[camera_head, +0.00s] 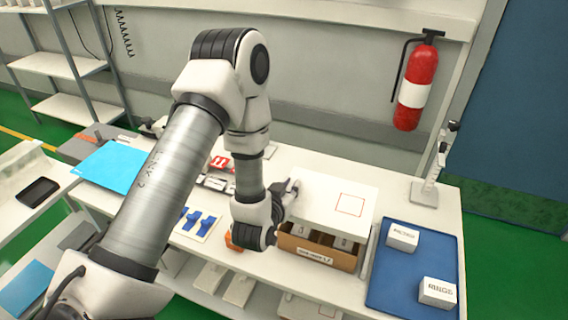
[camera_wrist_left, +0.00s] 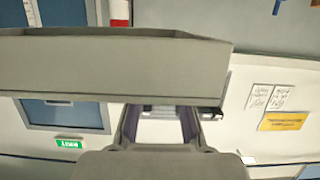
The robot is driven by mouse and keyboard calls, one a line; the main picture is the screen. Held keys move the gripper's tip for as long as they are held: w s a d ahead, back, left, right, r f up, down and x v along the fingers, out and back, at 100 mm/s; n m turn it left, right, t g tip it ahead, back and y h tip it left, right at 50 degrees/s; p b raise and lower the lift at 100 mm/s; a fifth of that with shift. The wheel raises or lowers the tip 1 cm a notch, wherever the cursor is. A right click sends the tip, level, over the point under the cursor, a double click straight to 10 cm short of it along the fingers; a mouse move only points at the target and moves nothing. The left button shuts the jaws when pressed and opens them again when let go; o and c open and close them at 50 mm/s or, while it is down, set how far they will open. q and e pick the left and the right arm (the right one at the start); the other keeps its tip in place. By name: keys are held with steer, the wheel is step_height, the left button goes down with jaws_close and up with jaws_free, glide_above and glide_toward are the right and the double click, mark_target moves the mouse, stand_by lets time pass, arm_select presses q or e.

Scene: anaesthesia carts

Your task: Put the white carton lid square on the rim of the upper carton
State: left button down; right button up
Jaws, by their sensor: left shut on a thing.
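The white carton lid (camera_head: 338,205), with a red square outline on top, is over the brown upper carton (camera_head: 316,256). The carton's front wall and front compartments show below the lid's near edge, so the lid looks raised or set back; the exact gap cannot be told. My left gripper (camera_head: 291,194) is shut on the lid's left edge. In the left wrist view the lid (camera_wrist_left: 110,68) spans the picture as a pale grey slab, with the gripper's fingers (camera_wrist_left: 160,122) below it. The carton's rear rim is hidden by the lid. My right gripper is not in view.
A blue tray (camera_head: 385,293) with two small white boxes (camera_head: 402,237) lies right of the carton. Blue clips on a white card (camera_head: 196,223) lie to its left. A white stand (camera_head: 432,185) is at the back right. A fire extinguisher (camera_head: 415,88) hangs on the wall.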

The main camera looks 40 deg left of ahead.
arm_select(q)
steer(key=shift+s, duration=0.1)
steer(key=shift+d+r, duration=0.15)
steer(key=shift+d, duration=0.05)
steer(key=shift+s+d+r, duration=0.1)
steer(key=shift+d, duration=0.15)
steer(key=shift+a+f+b, duration=0.1)
steer(key=shift+f+b, duration=0.25)
step_height(320, 180, down, 8)
steer(key=b, duration=0.6)
steer(key=shift+b, duration=0.3)
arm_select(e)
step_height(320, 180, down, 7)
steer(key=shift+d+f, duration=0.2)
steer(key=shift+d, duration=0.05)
arm_select(q)
steer(key=shift+f, duration=0.25)
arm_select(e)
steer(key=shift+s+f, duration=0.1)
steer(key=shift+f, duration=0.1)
arm_select(q)
steer(key=c, duration=1)
jaws_free()
